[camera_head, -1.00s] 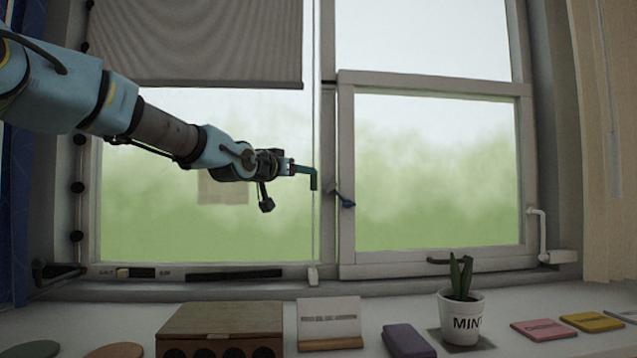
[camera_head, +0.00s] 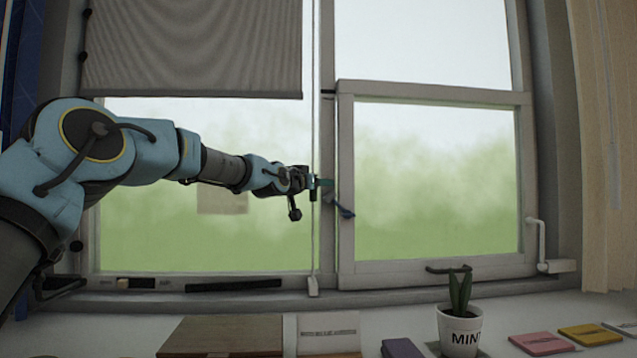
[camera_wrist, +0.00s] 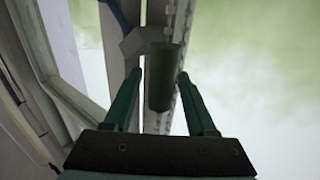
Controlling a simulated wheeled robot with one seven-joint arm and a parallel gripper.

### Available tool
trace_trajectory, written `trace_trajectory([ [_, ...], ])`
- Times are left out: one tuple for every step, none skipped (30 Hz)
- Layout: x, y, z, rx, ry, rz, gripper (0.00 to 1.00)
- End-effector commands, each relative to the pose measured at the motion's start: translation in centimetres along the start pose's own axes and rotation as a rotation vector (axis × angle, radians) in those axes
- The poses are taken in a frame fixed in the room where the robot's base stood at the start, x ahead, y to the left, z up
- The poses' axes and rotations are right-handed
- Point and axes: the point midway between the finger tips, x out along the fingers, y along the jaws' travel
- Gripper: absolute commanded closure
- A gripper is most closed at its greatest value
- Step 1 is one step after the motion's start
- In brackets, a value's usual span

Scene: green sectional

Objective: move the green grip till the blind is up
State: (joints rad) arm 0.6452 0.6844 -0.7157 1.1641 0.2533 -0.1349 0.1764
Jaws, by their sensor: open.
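The dark green grip (camera_wrist: 162,78) is a short upright cylinder beside a bead chain (camera_wrist: 184,35). In the wrist view my gripper (camera_wrist: 160,75) is open, with one teal finger on each side of the grip and gaps visible. In the head view my gripper (camera_head: 319,184) is at the cord by the middle window post; the grip is small and hard to make out there. The grey blind (camera_head: 195,50) hangs over the top of the left pane, its bottom edge well above my gripper.
A blue handle (camera_head: 345,211) sits on the post just right of my gripper. On the sill are a brown box (camera_head: 225,335), a card stand (camera_head: 328,330), a MINT plant pot (camera_head: 460,328) and coloured pads (camera_head: 542,343). A white crank (camera_head: 541,245) is at the right.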

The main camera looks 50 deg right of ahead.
Motion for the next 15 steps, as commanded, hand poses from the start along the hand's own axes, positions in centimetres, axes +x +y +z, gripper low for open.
trace_trajectory([
  [0.01,0.01,0.03,0.000,0.000,0.000,0.43],
  [0.00,0.01,0.03,0.000,0.000,0.000,0.43],
  [-0.01,0.01,0.03,0.000,0.000,0.000,0.43],
  [-0.01,0.01,0.03,0.000,0.000,0.000,0.43],
  [-0.01,0.01,0.04,0.000,0.000,0.000,0.44],
  [-0.02,0.01,0.03,0.000,0.000,0.000,0.49],
  [-0.02,0.01,0.03,0.000,0.000,0.000,0.52],
  [-0.02,0.01,0.03,0.000,0.000,0.000,0.55],
  [-0.03,0.01,0.03,0.000,0.000,0.000,0.60],
  [-0.03,0.01,0.03,0.000,0.000,0.000,0.63],
  [-0.03,0.01,0.02,0.000,0.000,0.000,0.67],
  [-0.03,0.01,0.02,0.000,0.000,0.000,0.71],
  [-0.03,0.01,0.02,0.000,0.000,0.000,0.74],
  [-0.03,0.02,0.02,0.001,0.000,0.000,0.78],
  [-0.03,0.01,0.03,0.001,-0.001,0.000,0.82],
])
